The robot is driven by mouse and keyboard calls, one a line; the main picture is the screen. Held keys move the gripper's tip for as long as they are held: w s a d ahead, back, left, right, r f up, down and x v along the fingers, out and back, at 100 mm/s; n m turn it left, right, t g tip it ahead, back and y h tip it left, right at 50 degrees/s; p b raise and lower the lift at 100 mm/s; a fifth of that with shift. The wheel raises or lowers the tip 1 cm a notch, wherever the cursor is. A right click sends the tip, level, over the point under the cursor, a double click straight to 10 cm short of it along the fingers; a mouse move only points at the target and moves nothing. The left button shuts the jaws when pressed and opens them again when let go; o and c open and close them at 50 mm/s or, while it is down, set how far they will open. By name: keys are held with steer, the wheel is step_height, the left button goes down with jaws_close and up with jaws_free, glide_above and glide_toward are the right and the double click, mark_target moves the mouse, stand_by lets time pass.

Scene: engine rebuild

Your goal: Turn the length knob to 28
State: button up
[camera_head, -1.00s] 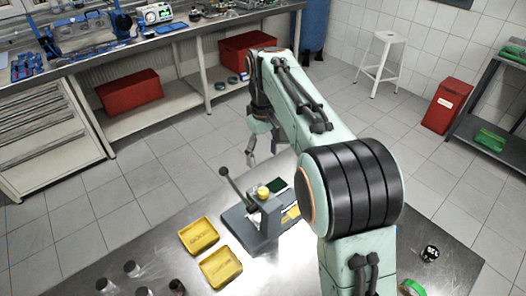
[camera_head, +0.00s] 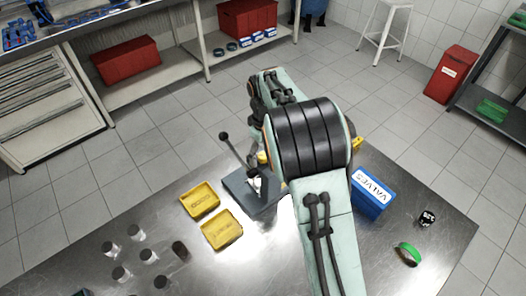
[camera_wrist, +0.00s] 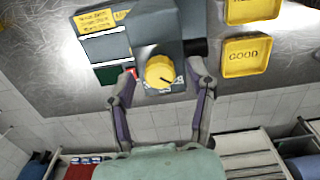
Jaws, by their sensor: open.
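The yellow knob (camera_wrist: 159,72) sits on a grey bench device (camera_wrist: 150,35) and carries a dark pointer line; the number it points to is not readable. My gripper (camera_wrist: 163,76) is open in the wrist view, with one finger on each side of the knob and visible gaps between. Whether the fingertips reach down to the knob's height I cannot tell. In the head view the device (camera_head: 246,193) stands on the metal table with its lever raised, and the knob (camera_head: 262,157) shows only partly.
Two yellow trays, (camera_head: 199,200) and (camera_head: 222,230), lie left of the device; one reads GOOD in the wrist view (camera_wrist: 246,57). Several metal cylinders (camera_head: 121,274) stand at the left.

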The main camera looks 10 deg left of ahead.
mark_target(263, 155)
jaws_close()
steer(key=shift+m, duration=0.6)
jaws_free()
step_height(263, 155, up, 12)
stand_by(0.3)
